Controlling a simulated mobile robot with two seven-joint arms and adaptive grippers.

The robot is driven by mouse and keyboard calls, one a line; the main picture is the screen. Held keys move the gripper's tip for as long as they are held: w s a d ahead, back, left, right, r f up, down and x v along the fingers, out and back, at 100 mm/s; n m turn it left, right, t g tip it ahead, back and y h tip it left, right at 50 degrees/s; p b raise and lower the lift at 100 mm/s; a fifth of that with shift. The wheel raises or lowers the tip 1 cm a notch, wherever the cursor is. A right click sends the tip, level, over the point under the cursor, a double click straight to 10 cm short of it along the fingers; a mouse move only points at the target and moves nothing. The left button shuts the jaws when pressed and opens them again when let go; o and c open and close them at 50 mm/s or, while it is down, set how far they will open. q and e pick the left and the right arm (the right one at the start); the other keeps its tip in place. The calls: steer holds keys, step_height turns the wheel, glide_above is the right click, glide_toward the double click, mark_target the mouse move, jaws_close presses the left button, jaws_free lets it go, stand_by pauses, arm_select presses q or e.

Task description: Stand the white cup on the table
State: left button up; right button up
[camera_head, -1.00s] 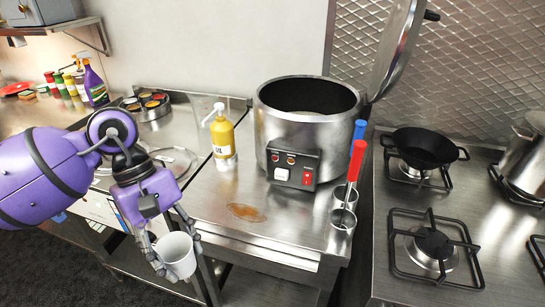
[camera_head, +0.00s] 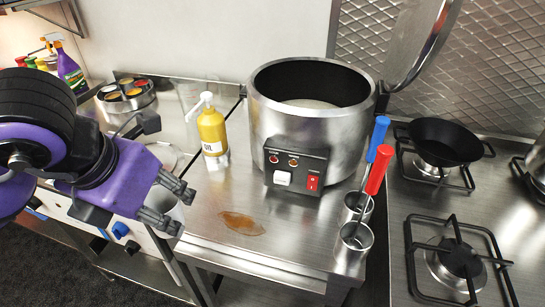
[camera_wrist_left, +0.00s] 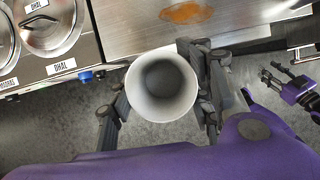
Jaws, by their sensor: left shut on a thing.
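The white cup (camera_wrist_left: 162,85) is between the fingers of my left gripper (camera_wrist_left: 160,98), which is shut on it. In the left wrist view its round mouth faces the camera, and it is over the floor just off the table's front edge. In the head view the cup (camera_head: 172,212) is mostly hidden behind the fingers of my left gripper (camera_head: 172,205). The steel table (camera_head: 285,232) has a brown spill (camera_head: 241,223) on its bare front part. My right gripper (camera_wrist_left: 280,80) shows at the right of the left wrist view, its fingers apart and empty.
A big steel cooker (camera_head: 310,125) stands on the table, with a yellow bottle (camera_head: 212,132) at its left. Two steel cups with blue and red-handled tools (camera_head: 355,235) stand at the front right. Lidded dhal pots (camera_wrist_left: 50,25) are to the left. The tabletop around the spill is clear.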

arm_select(q)
steer(key=shift+w+a+f+b, duration=0.2)
steer(key=shift+w+f+b, duration=0.6)
steer(key=shift+w+b, duration=0.25)
steer(key=w+f, duration=0.2)
steer(key=w, duration=0.1)
steer(key=w+f, duration=0.2)
steer(key=w, duration=0.2)
steer(key=w+a+f, duration=0.1)
steer(key=w+f, duration=0.2)
steer(key=shift+w+p, duration=0.25)
steer(key=shift+p, duration=0.15)
steer(key=shift+w+f, duration=0.3)
steer(key=shift+f, duration=0.05)
steer(key=shift+w+f, duration=0.15)
steer(key=shift+f, duration=0.75)
steer(key=shift+w+f, duration=0.15)
steer(key=shift+f, duration=0.7)
arm_select(e)
steer(key=shift+s+f, duration=0.25)
steer(key=shift+f, duration=0.4)
arm_select(q)
steer(key=shift+f, duration=0.1)
arm_select(e)
steer(key=shift+f, duration=0.1)
arm_select(q)
steer(key=o, duration=1.2)
